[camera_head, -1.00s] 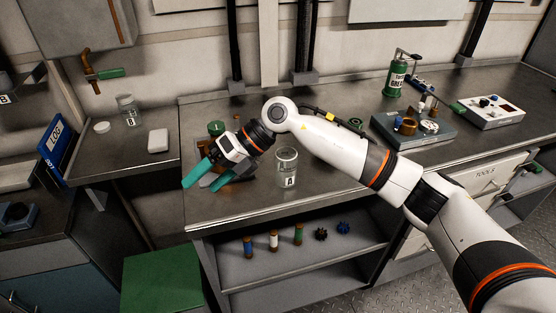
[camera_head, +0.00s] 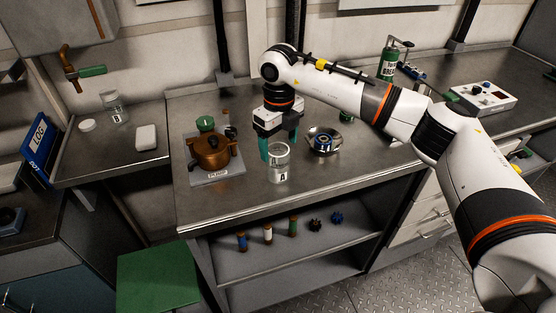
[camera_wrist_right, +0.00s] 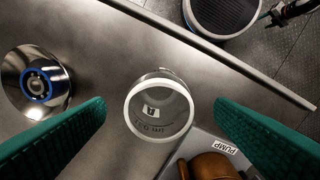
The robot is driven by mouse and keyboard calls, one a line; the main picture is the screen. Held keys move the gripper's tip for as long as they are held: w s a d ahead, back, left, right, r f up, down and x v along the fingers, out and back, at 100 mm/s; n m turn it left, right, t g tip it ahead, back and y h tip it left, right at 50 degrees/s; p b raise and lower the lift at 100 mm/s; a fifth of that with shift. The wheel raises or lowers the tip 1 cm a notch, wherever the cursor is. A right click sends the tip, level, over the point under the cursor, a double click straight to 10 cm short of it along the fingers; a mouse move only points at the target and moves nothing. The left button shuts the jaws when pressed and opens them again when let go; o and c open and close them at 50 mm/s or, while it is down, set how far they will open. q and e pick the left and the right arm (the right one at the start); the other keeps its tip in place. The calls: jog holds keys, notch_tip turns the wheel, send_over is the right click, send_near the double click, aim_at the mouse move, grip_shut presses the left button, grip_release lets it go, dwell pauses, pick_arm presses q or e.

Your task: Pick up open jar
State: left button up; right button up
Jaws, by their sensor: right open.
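The open jar (camera_head: 278,165) is clear glass with a pale rim and a label marked A. It stands upright near the front of the metal bench. My right gripper (camera_head: 279,143) points down with its teal fingers apart, just above and behind the jar. In the right wrist view the jar (camera_wrist_right: 160,112) shows from above, its round mouth in the gap between the two open fingers (camera_wrist_right: 160,106). No finger is seen gripping it. My left gripper is not clearly seen.
A brown pump (camera_head: 212,152) on a grey plate stands left of the jar. A metal bowl (camera_head: 323,141) with a blue ring stands to its right. Another jar marked B (camera_head: 114,106) is on the left side bench. The bench's front edge (camera_head: 290,208) is close in front.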

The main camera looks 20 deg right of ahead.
aim_at(280, 158)
notch_tip(280, 158, down, 4)
jog(key=shift+s+d+f+p, duration=0.15)
jog(key=shift+f+p, duration=0.05)
jog(key=shift+p, duration=0.7)
jog(key=shift+f, duration=0.4)
